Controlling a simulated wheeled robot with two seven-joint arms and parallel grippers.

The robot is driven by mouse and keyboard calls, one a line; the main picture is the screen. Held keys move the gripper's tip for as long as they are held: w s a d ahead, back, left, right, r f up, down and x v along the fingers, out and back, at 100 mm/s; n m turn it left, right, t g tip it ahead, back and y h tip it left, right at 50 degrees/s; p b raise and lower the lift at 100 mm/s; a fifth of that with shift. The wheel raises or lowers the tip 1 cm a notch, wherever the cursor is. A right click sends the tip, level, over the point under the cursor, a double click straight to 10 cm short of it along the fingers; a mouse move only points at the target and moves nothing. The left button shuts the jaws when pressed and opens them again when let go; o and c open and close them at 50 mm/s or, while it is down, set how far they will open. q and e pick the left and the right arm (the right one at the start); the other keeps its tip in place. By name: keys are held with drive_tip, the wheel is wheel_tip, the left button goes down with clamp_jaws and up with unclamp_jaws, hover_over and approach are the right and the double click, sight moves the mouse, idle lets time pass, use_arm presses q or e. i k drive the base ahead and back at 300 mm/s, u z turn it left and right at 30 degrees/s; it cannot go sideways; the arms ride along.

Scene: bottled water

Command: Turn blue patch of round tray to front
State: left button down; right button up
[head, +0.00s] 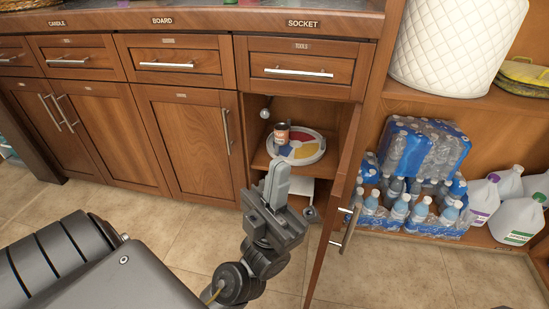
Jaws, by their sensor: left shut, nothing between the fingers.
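The round tray (321,151) sits on a shelf inside the open cabinet. It has a pale rim and coloured patches. My left gripper (278,170) is shut and empty, just in front of the tray's front left edge. Whether it touches the tray is unclear. My right gripper is out of view.
The open cabinet door (335,220) stands out to the right of my left gripper. A drawer (299,69) is shut above the opening. Packs of water bottles (408,185) and white jugs (518,220) fill the right shelf. Floor is clear at left.

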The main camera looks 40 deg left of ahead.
sight(305, 146)
drive_tip(key=k, duration=0.5)
drive_tip(key=z, duration=1.15)
drive_tip(key=i, duration=0.9)
drive_tip(key=u, duration=1.9)
drive_tip(key=i, duration=0.5)
drive_tip(key=z, duration=0.05)
